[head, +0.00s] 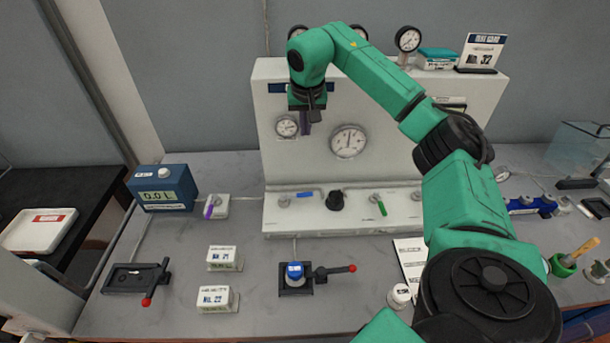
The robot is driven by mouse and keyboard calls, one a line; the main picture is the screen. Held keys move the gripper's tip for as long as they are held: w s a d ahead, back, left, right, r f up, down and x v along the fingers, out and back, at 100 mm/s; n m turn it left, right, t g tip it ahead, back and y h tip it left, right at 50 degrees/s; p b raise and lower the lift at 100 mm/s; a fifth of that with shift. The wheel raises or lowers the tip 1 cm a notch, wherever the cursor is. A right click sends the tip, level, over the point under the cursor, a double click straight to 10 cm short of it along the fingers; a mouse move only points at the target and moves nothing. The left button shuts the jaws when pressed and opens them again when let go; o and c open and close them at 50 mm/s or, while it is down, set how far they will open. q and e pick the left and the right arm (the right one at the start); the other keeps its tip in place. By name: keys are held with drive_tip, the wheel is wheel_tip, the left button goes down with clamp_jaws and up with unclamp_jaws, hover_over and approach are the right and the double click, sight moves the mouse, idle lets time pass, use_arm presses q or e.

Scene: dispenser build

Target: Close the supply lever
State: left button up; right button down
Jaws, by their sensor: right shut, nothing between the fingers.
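My right gripper (305,120) hangs from the green arm with its dark fingers pointing down, shut and empty, in front of the upper left of the white panel (390,110). Low on the panel are a blue lever handle (308,193), lying nearly flat, and a green one (380,204), tilted steeply. I cannot read which lever is labelled supply. A purple-handled valve (210,207) sits on the bench left of the panel. The gripper is well above all these levers and touches none. My left gripper is out of view.
A blue meter (163,188) reads 0.0 L. My right arm covers the panel's right side. Gauges (348,141) face forward.

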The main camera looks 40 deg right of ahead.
drive_tip(key=b, duration=0.5)
hover_over(298, 195)
drive_tip(key=d, duration=0.3)
wheel_tip(298, 195, down, 6)
drive_tip(key=r, duration=0.1)
drive_tip(key=x, duration=1.2)
drive_tip(key=shift+s+a+f, duration=0.2)
drive_tip(key=shift+s+f, duration=0.05)
drive_tip(key=shift+f, duration=0.1)
drive_tip(key=shift+s+a+f+p, duration=0.35)
drive_tip(key=shift+s+a+p, duration=0.1)
drive_tip(key=shift+s, duration=0.1)
drive_tip(key=shift+s+a+f+p, duration=0.35)
drive_tip(key=shift+s+p, duration=0.05)
drive_tip(key=shift+s, duration=0.2)
drive_tip(key=shift+s+a+f, duration=0.1)
drive_tip(key=shift+s+a, duration=0.2)
drive_tip(key=shift+s, duration=0.1)
drive_tip(key=shift+w+f, duration=0.1)
drive_tip(key=shift+a, duration=0.15)
